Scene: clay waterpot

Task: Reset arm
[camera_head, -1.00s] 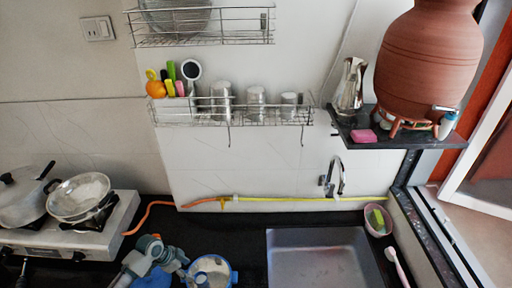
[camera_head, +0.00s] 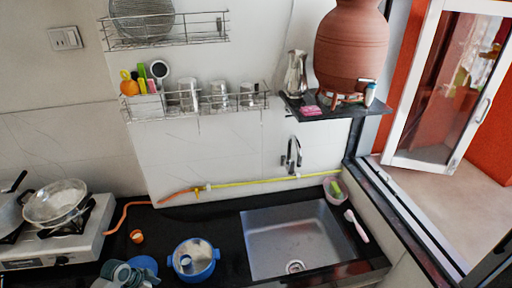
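My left gripper (camera_head: 122,274) shows at the bottom edge, left of centre, as grey-green links over the black counter. It is partly cut off by the frame, and I cannot tell whether its fingers are open or shut. My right gripper is not in view. The brown clay waterpot (camera_head: 351,50) stands upright on a stand on the black corner shelf (camera_head: 330,110), well away from the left gripper. A blue pot (camera_head: 194,258) stands on the counter to the right of the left gripper.
A small orange cup (camera_head: 137,237) and a flat blue item (camera_head: 145,264) are near the gripper. The stove (camera_head: 60,246) with pans is at left. The sink (camera_head: 296,240) is empty. An open window (camera_head: 440,100) is at right. Wire racks (camera_head: 200,108) hang on the wall.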

